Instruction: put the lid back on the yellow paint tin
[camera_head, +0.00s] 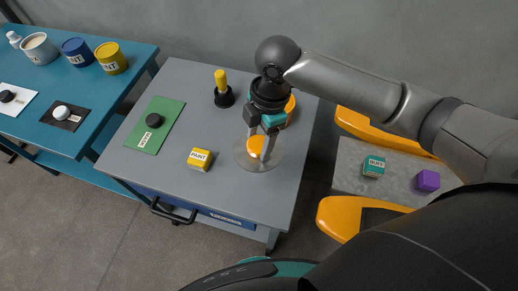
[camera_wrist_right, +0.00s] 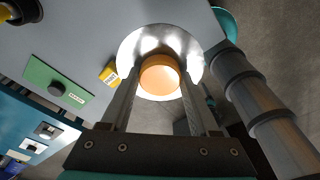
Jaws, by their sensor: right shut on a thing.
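My right gripper (camera_head: 262,132) is shut on an orange knob (camera_head: 255,146) that rises from a see-through round disc (camera_head: 272,160). In the right wrist view the knob (camera_wrist_right: 159,76) sits between the two fingers (camera_wrist_right: 159,92), with the shiny disc (camera_wrist_right: 136,45) around it. The disc is over the grey table; I cannot tell whether it touches the top. A yellow tin (camera_head: 112,60) with a label stands on the blue table at the far left, well away from this gripper. I cannot tell whether its top is covered. My left gripper is not in view.
The grey table (camera_head: 225,198) holds a yellow labelled block (camera_head: 199,159), a green card (camera_head: 144,138) with a black knob, and a yellow-handled thing (camera_head: 222,88). An orange and teal thing is partly hidden behind my gripper. White and blue tins (camera_head: 77,51) stand beside the yellow tin.

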